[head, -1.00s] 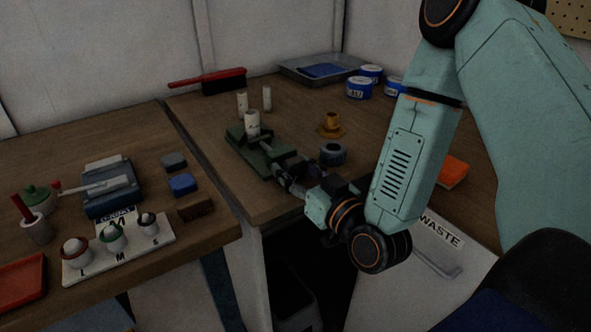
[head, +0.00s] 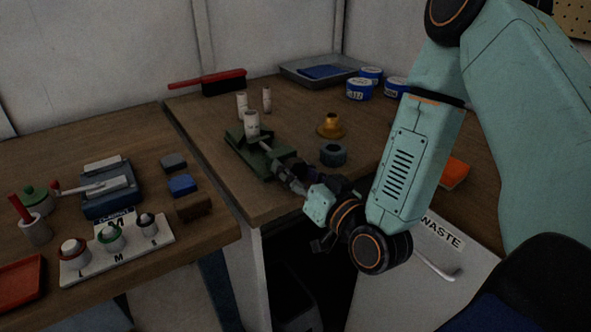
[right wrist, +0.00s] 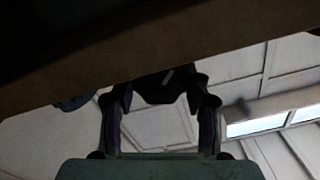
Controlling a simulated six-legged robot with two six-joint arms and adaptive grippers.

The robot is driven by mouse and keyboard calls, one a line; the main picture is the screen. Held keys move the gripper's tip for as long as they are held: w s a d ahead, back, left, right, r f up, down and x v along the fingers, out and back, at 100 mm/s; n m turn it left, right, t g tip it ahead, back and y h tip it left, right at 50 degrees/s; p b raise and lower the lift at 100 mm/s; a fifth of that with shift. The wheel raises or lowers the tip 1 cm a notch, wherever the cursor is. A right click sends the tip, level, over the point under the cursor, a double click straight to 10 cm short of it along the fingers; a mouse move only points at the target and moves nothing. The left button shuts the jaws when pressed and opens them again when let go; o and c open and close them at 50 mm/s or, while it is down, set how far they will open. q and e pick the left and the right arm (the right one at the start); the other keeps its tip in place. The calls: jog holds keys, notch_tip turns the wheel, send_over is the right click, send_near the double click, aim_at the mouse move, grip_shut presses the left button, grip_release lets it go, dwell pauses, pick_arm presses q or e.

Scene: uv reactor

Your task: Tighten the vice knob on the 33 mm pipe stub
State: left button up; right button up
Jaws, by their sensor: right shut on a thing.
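The green vice (head: 240,156) sits on the right-hand wooden bench near its front edge. A pale pipe stub (head: 252,125) stands upright in its jaws. My right gripper (head: 284,171) reaches the front end of the vice from the lower right and is shut on the vice knob. In the right wrist view, the gripper (right wrist: 163,100) has its two fingers either side of the dark knob (right wrist: 163,88), which bears a small light mark. In the head view the knob is mostly hidden by the fingers. My left gripper is not in view.
Two more pale stubs (head: 242,104) (head: 267,99) stand behind the vice. A grey ring (head: 333,154) and a brass flanged piece (head: 331,126) stand to its right. The bench edge (right wrist: 100,75) runs close above the gripper in the wrist view.

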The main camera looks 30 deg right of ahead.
jog(key=o, duration=1.2)
jog(key=shift+w, duration=0.15)
jog(key=shift+c, duration=0.2)
